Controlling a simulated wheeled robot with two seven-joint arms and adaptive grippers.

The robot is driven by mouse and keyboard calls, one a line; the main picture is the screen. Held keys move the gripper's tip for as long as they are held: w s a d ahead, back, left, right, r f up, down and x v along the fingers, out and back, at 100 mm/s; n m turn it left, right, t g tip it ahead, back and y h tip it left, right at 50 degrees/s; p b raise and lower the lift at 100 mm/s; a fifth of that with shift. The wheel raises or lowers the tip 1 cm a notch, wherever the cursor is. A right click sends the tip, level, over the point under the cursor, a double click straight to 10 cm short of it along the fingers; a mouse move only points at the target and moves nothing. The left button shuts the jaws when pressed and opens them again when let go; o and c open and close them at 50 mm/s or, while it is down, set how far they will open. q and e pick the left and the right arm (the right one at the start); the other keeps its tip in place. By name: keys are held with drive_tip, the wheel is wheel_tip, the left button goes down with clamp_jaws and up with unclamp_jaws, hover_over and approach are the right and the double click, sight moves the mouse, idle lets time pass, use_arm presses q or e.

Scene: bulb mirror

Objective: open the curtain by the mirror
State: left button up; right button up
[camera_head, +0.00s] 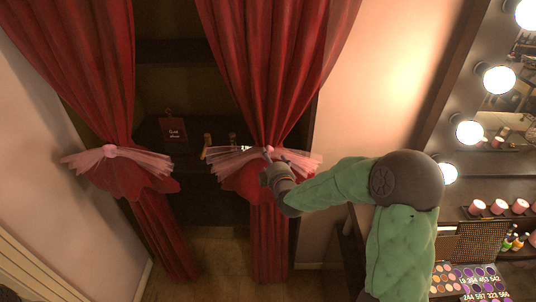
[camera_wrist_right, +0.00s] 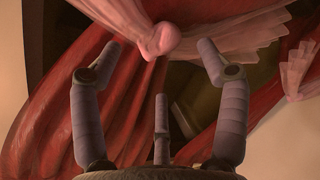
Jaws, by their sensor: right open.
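The red curtain nearer the mirror (camera_head: 265,60) hangs gathered at its middle by a pink tulle bow (camera_head: 305,161). My right gripper (camera_head: 270,156) is at this bow, just below its knot. In the right wrist view the pink knot (camera_wrist_right: 153,42) lies ahead, between the spread fingertips of my right gripper (camera_wrist_right: 158,55). The fingers are open and nothing is clamped; whether a fingertip touches the cloth cannot be told. The mirror (camera_head: 505,110) with lit round bulbs is at the right. My left gripper is not in view.
A second red curtain (camera_head: 85,70) with its own pink bow (camera_head: 110,158) hangs at the left. Dark shelves with a small sign (camera_head: 173,130) show between the curtains. At the right, a counter holds pink candles (camera_head: 498,206) and a makeup palette (camera_head: 470,280).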

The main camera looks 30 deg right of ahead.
drive_tip(key=shift+x, duration=2.4)
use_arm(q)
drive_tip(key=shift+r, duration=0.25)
